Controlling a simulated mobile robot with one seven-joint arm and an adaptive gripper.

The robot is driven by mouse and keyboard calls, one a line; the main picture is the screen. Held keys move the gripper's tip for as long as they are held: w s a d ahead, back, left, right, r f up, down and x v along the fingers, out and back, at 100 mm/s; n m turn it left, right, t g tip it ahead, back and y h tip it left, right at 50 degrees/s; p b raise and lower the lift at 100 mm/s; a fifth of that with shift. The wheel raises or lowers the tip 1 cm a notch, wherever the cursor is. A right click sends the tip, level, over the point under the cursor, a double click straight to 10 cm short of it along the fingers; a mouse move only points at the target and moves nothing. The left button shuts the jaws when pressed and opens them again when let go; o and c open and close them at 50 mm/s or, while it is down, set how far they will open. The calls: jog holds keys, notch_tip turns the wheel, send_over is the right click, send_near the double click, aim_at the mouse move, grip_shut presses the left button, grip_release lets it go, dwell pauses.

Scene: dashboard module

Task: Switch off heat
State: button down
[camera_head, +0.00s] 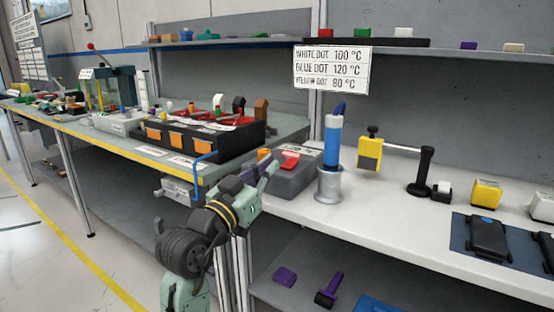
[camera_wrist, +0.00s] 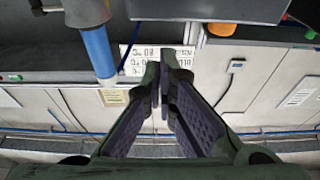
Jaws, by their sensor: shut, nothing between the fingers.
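A grey box (camera_head: 297,178) with a red rocker-like switch (camera_head: 290,160) on top stands at the left end of the white bench; I cannot read the switch's position. My gripper (camera_head: 270,168) is in front of this box, at its left side, with its fingers shut and empty. I cannot tell if it touches the box. In the wrist view my gripper (camera_wrist: 164,72) shows its two purple-padded fingers meeting at the tips. A grey body (camera_wrist: 210,10) at the top edge of that view may be the same box; no red switch shows clearly on it.
A blue cylinder (camera_head: 333,140) stands in a metal holder (camera_head: 329,185) just right of the box. A temperature sign (camera_head: 332,69) hangs behind.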

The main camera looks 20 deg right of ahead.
jog(key=v, duration=0.4)
jog(key=shift+d+f+b, duration=0.15)
jog(key=shift+f+b, duration=0.2)
